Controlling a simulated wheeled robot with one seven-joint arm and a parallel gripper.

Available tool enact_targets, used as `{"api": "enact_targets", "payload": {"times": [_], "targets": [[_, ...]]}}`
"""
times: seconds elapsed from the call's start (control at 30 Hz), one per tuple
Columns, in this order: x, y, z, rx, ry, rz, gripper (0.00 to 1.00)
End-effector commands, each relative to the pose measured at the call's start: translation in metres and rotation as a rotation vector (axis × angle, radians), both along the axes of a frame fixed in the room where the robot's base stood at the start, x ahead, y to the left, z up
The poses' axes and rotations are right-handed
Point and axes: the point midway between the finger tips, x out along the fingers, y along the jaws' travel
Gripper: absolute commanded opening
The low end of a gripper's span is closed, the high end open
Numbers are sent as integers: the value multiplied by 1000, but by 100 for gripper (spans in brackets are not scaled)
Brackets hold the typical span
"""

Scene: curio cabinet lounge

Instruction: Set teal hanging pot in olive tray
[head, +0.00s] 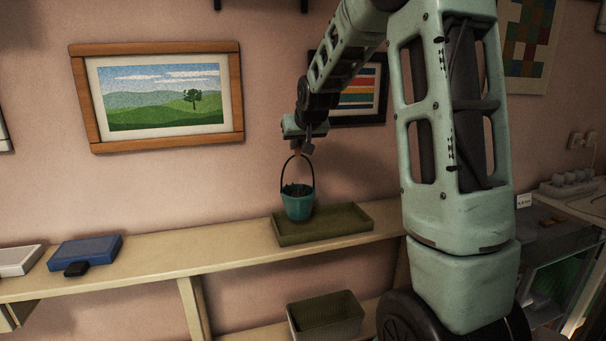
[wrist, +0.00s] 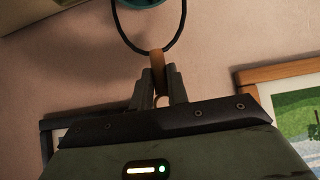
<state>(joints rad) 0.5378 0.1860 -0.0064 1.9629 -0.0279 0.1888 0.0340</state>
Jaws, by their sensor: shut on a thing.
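The teal hanging pot (head: 297,204) hangs upright by its dark loop handle, with dark contents at its top. My gripper (head: 299,152) is shut on the top of the handle, above the pot. In the wrist view my gripper (wrist: 159,88) closes on a brown grip piece (wrist: 157,62) of the handle, and a sliver of the teal pot (wrist: 142,2) shows at the top edge. The olive tray (head: 345,220) lies on the shelf, and the pot appears over its left part. I cannot tell whether the pot's base touches the tray floor.
The wooden shelf (head: 180,258) runs along the wall. A blue box (head: 84,251), a small black item (head: 76,269) and a white box (head: 18,261) sit at its left. Bare shelf lies between them and the tray. An olive bin (head: 325,316) stands below. Framed pictures hang behind.

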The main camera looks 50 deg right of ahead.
Motion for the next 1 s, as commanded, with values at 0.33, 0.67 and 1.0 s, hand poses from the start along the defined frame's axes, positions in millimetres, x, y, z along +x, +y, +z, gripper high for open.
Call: {"api": "enact_targets", "payload": {"times": [0.33, 0.67, 1.0], "targets": [[1, 0, -35, -1, -2, 0, 0], [0, 0, -50, -2, -3, 0, 0], [0, 0, -51, 0, 0, 0, 38]]}}
